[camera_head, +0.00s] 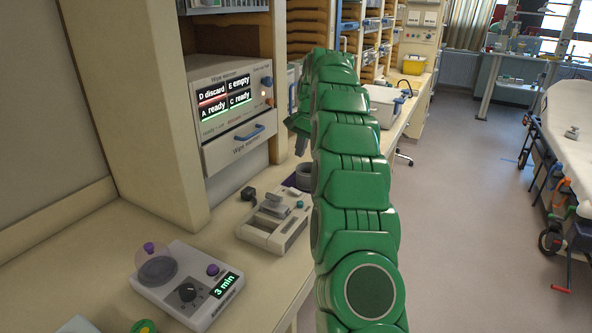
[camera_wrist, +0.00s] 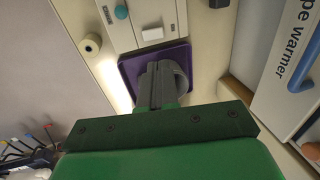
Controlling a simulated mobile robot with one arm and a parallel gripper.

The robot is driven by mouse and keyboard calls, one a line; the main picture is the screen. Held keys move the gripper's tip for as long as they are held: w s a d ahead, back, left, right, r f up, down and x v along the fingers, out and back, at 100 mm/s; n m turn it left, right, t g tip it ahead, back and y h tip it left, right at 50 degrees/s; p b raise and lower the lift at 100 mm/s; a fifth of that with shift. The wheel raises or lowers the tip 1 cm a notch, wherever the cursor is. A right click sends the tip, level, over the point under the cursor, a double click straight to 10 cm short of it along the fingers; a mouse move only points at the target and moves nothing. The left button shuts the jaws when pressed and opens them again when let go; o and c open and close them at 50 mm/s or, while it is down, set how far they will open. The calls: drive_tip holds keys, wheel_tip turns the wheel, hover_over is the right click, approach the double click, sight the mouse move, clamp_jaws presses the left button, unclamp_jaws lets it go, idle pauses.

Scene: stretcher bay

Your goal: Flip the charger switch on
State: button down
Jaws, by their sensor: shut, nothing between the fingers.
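A pale grey device with a slotted bay (camera_head: 262,238) sits on the counter left of my arm; it may be the charger. It carries a grey block and a small teal knob (camera_head: 300,204). Part of it shows at the top of the wrist view (camera_wrist: 150,14), with the teal knob and a small white piece on its edge; I cannot tell whether that piece is the switch. My gripper (camera_wrist: 155,72) is shut and empty, pointing toward the device above a purple mat (camera_wrist: 127,72). In the head view the gripper (camera_head: 301,143) is partly hidden by my arm.
A timer unit (camera_head: 190,286) reading "3 min" stands nearer on the counter. The wipe warmer (camera_head: 233,112) with its blue handle stands left of my gripper. A round grey cup (camera_wrist: 183,78) stands on the mat behind the fingers. A cream roll (camera_wrist: 90,45) lies near the counter edge.

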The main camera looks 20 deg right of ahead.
sight(296, 191)
drive_tip(key=f, duration=0.4)
drive_tip(key=w+a+f, duration=0.1)
drive_tip(key=f, duration=0.4)
drive_tip(key=w+a+f, duration=0.1)
drive_tip(key=f, duration=0.3)
drive_tip(key=shift+f, duration=0.15)
drive_tip(key=shift+f, duration=0.1)
drive_tip(key=shift+a+f+g, duration=0.1)
drive_tip(key=shift+f+g, duration=0.2)
idle(0.3)
drive_tip(key=shift+s+d, duration=0.55)
drive_tip(key=shift+d, duration=0.1)
drive_tip(key=shift+r, duration=0.1)
wheel_tip(296, 191, up, 14)
drive_tip(key=s+d, duration=0.1)
drive_tip(key=shift+s+d, duration=0.25)
idle(0.3)
idle(0.4)
